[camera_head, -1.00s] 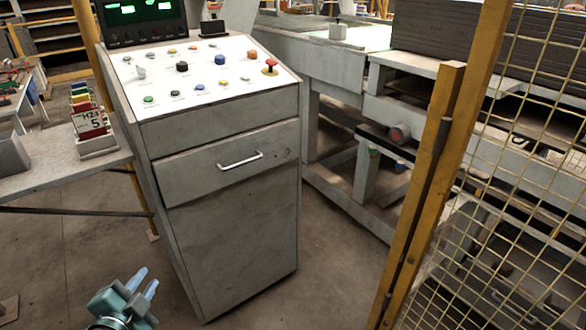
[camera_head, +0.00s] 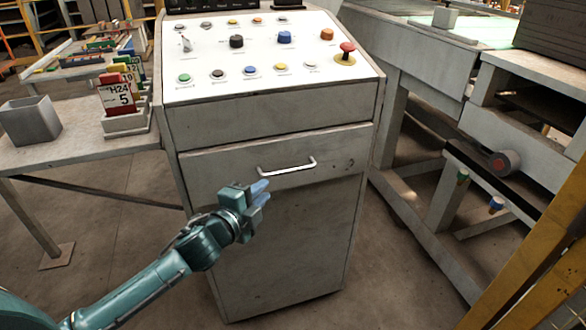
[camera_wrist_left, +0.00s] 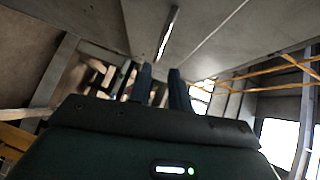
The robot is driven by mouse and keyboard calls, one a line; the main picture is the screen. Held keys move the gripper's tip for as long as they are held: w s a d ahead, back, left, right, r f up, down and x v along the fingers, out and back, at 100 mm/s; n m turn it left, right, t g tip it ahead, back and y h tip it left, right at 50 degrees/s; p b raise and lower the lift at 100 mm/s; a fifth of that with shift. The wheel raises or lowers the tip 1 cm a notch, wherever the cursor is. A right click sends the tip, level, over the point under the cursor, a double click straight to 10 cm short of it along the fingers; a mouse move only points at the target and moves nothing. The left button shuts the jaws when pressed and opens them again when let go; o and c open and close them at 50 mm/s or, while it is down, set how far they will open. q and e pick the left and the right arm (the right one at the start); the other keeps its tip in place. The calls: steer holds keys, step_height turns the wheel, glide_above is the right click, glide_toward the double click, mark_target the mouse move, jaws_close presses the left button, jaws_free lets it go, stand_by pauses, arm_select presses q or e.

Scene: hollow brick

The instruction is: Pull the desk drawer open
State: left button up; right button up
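The desk drawer (camera_head: 345,160) is a grey front panel below the control desk's sloped top, and it looks shut. Its handle (camera_head: 287,167) is a pale metal bar across the middle of the front. My left gripper (camera_head: 263,191) is in front of the cabinet, a little below and left of the handle in the head view. In the left wrist view, its two dark fingers (camera_wrist_left: 160,72) are apart with nothing between them. The handle (camera_wrist_left: 168,33) shows there as a bright strip beyond the fingertips, not touched. My right gripper is not in view.
The desk top (camera_head: 200,60) carries several coloured buttons and a red knob. A side table (camera_head: 60,155) with a grey bin (camera_head: 30,121) and number cards (camera_head: 117,95) stands at left. A machine frame (camera_head: 430,110) stands at right, with a yellow post (camera_head: 530,265) nearer. Floor is bare around the cabinet.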

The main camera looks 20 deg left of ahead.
mark_target(284, 173)
arm_select(q)
steer(key=x, duration=1.1)
steer(key=shift+w+b, duration=0.3)
steer(key=shift+b, duration=0.1)
steer(key=shift+c, duration=0.4)
steer(key=shift+f, duration=0.1)
jaws_close()
